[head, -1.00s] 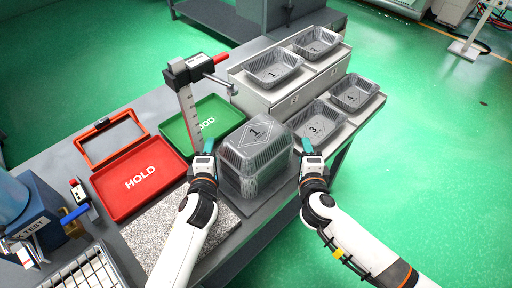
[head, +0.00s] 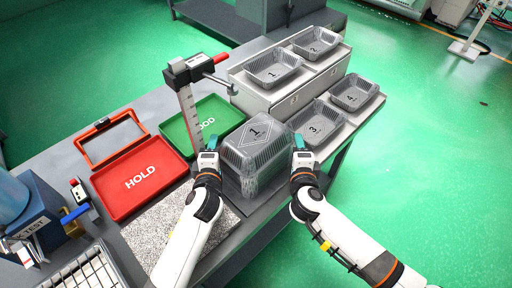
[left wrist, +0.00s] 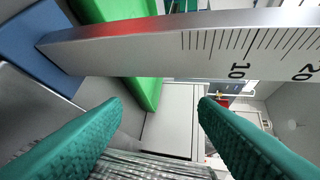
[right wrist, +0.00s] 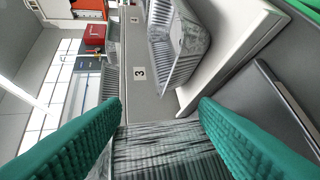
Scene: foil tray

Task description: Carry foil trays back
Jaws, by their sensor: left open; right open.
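A stack of foil trays with a top one marked 1 (head: 254,150) stands on the grey table. My left gripper (head: 208,146) is open at the stack's left side. My right gripper (head: 299,145) is open at its right side. The ribbed foil wall shows at the bottom of the left wrist view (left wrist: 160,170) and between the fingers in the right wrist view (right wrist: 165,150). Single foil trays sit on the stepped rack: tray 1 (head: 273,71), tray 2 (head: 317,42), tray 3 (head: 318,124) and tray 4 (head: 355,92).
A height gauge with a ruler (head: 187,105) stands just behind my left gripper, over the green tray (head: 228,108). A red HOLD tray (head: 140,180) lies at the left. A speckled slab (head: 165,232) lies in front. The white stepped rack (head: 262,98) stands behind the stack.

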